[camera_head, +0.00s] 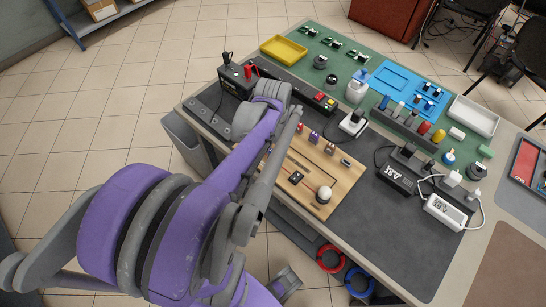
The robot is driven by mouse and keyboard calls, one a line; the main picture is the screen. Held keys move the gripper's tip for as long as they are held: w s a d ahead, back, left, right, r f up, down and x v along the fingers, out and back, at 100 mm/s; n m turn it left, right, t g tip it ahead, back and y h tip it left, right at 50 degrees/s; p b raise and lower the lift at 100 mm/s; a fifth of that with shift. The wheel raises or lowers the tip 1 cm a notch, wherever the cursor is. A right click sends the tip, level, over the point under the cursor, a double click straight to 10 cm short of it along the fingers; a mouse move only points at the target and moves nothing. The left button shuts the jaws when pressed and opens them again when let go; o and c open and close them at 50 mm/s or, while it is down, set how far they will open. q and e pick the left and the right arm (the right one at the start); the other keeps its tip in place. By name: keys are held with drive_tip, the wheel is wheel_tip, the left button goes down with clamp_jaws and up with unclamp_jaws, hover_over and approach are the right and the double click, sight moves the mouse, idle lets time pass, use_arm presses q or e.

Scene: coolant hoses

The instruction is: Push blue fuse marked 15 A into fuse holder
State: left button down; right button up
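My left arm reaches from the lower left across the near left of the workbench and covers part of the wooden board (340,190). Its far end is over the bench's left side, near a black box with red and black terminals (237,82). My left fingertips cannot be made out. On the board stand a red-topped piece (298,128), a purple-topped piece (314,137) and a brownish piece (330,147). A small black block (296,178) lies lower on the board. I cannot tell which is the fuse holder, and no 15 A marking is readable.
A white-topped round knob (324,194) stands at the board's near end. A black rack (405,125) holds several coloured pieces. Black and white power adapters (445,211) with cables lie at right. A yellow tray (284,49) is at the back. The dark mat's front is clear.

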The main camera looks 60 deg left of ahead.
use_arm(q)
drive_tip(key=shift+f, duration=0.4)
use_arm(e)
drive_tip(key=shift+f, duration=0.3)
idle(0.6)
use_arm(q)
drive_tip(key=c, duration=0.5)
unclamp_jaws()
drive_tip(key=o, duration=0.3)
wheel_tip(320, 180, up, 9)
drive_tip(key=p, duration=0.6)
drive_tip(key=shift+r, duration=0.1)
drive_tip(key=shift+w, duration=0.1)
use_arm(e)
wheel_tip(320, 180, up, 8)
drive_tip(key=w, duration=0.2)
drive_tip(key=shift+w, duration=0.2)
